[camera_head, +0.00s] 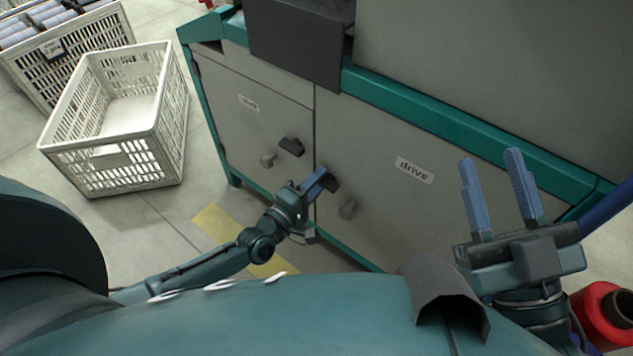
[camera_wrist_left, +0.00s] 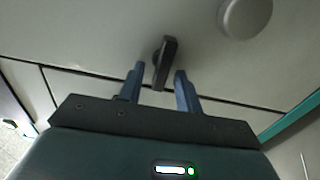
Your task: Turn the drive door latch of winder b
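The drive door (camera_head: 385,210) is a grey cabinet panel labelled "drive". Its dark latch (camera_head: 333,183) sits near the door's left edge, partly hidden behind my left gripper (camera_head: 320,180). In the left wrist view the latch (camera_wrist_left: 166,60) is a short dark bar, slightly tilted. My left gripper (camera_wrist_left: 159,72) is open there, with one blue finger on each side of the latch's lower end and visible gaps. My right gripper (camera_head: 490,158) is open and empty, in front of the door's right part.
A round grey knob (camera_head: 347,210) is on the drive door, close to the latch; it also shows in the wrist view (camera_wrist_left: 245,16). The neighbouring door (camera_head: 245,125) has its own dark latch (camera_head: 291,146) and knob (camera_head: 268,160). A white crate (camera_head: 125,155) stands on the floor at left. A red spool (camera_head: 605,315) is at lower right.

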